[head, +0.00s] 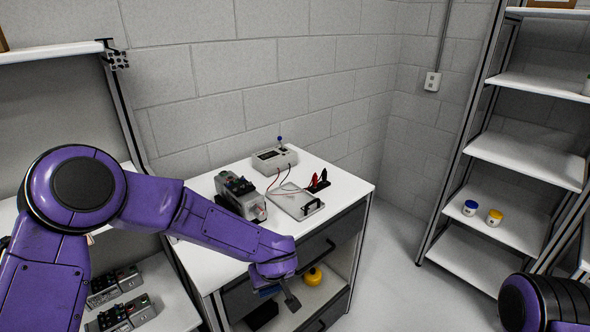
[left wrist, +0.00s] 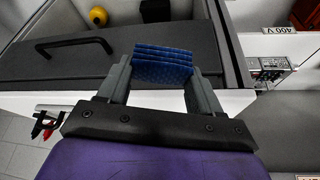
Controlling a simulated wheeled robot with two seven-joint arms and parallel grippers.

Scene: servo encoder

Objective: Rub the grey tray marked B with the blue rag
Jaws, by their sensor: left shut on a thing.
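My left gripper (head: 279,290) is in front of the drawer side of the white table, below its top. It is shut on the folded blue rag (left wrist: 163,66), which sits between the two fingers in the left wrist view. In the head view the rag (head: 267,291) shows only as a small blue patch beside the fingers. I cannot make out a tray marked B in either view; no letter B is legible. My right arm shows at the lower right edge, but its gripper is out of view.
The white table (head: 340,178) bears a grey device (head: 240,196), a meter box (head: 274,159) and a flat plate with a handle (head: 297,202). A dark drawer front (left wrist: 60,70) with a black handle is close to my left gripper. A yellow object (head: 312,276) sits on the shelf below.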

